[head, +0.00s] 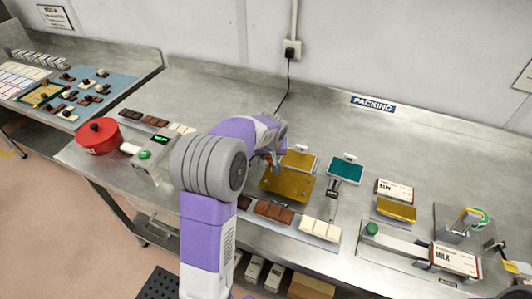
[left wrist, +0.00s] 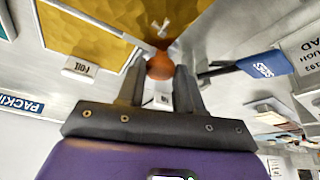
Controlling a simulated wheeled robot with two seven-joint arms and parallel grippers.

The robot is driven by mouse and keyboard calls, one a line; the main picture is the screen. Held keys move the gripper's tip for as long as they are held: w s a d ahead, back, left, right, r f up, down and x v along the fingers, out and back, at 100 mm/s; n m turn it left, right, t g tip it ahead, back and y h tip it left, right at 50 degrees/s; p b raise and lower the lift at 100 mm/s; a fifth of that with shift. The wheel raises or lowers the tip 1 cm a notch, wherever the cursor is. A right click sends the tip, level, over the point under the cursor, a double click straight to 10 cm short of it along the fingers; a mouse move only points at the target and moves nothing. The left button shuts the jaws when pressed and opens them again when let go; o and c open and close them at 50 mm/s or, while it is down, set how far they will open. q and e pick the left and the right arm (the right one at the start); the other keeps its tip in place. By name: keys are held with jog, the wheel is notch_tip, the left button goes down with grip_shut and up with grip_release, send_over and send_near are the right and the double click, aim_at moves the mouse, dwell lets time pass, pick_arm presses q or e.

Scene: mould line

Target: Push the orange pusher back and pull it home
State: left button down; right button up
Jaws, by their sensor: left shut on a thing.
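The orange pusher's knob (left wrist: 160,67) shows in the left wrist view between the fingertips of my left gripper (left wrist: 160,76), which is shut on it. In the left wrist view a foil sheet (left wrist: 85,35) with a white FOIL label (left wrist: 80,69) lies beside the knob.
Chocolate bars (head: 272,211) lie in front of the foil. A teal pad (head: 345,170) stands to the right, and a MILK box (head: 454,259) farther right. A scale (head: 153,157) and red pot (head: 99,136) are at left.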

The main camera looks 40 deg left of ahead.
pick_arm(q)
jog(key=c, duration=0.8)
grip_release()
jog(key=shift+s+f, duration=0.1)
jog(key=shift+s, duration=0.15)
jog(key=shift+o, duration=0.2)
jog(key=p+v, duration=0.1)
jog(key=v, duration=0.6)
jog(key=shift+r, duration=0.3)
